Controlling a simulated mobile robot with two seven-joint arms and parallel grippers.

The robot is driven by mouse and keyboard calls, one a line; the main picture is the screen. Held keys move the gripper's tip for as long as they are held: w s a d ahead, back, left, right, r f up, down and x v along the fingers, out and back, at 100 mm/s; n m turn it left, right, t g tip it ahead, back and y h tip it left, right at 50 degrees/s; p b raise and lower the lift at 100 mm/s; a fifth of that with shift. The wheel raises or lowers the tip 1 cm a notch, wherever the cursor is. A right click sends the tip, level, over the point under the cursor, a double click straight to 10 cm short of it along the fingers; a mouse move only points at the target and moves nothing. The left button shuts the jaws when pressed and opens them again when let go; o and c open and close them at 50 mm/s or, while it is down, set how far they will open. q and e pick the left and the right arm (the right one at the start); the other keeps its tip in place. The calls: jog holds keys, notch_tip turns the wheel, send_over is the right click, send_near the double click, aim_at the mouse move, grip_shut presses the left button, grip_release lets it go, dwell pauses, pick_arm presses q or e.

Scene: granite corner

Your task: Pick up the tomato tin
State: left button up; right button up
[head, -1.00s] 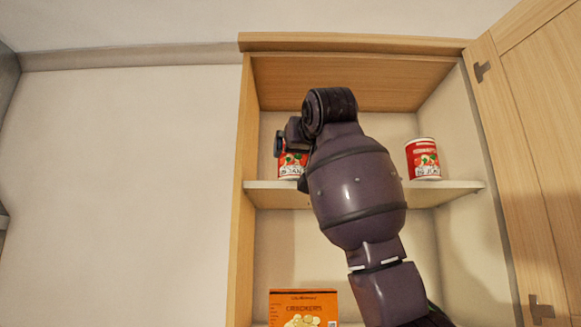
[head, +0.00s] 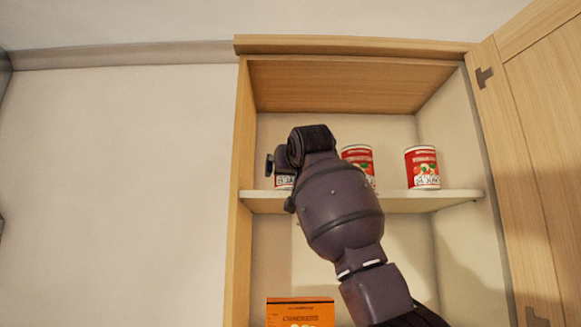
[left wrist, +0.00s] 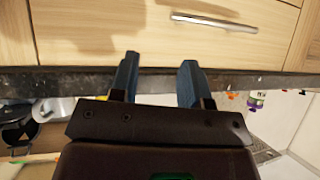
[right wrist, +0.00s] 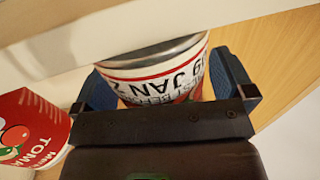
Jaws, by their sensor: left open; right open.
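Red-and-white tins stand on the cabinet's middle shelf: one (head: 284,184) mostly hidden behind my right gripper, one in the middle (head: 358,162) partly behind my right arm, and one at the right (head: 423,168). They look alike. In the right wrist view my right gripper (right wrist: 163,82) is open, its blue fingers on either side of a tin (right wrist: 160,72) with an upside-down date print. Contact cannot be told. Another tin (right wrist: 30,128), lettered "TOMA", stands to the left there. My left gripper (left wrist: 157,78) is open and empty, beside wooden drawers.
The shelf (head: 455,198) runs across the cabinet, with its side wall (head: 240,190) close to my right gripper. The cabinet door (head: 535,150) stands open at right. An orange crackers box (head: 300,312) is below. A dark counter edge (left wrist: 60,80) lies near my left gripper.

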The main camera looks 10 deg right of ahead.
jog(key=c, duration=1.2)
jog(key=shift+o, duration=0.2)
jog(key=shift+r, duration=0.2)
jog(key=shift+s+r, duration=0.1)
jog(key=shift+r, duration=4.7)
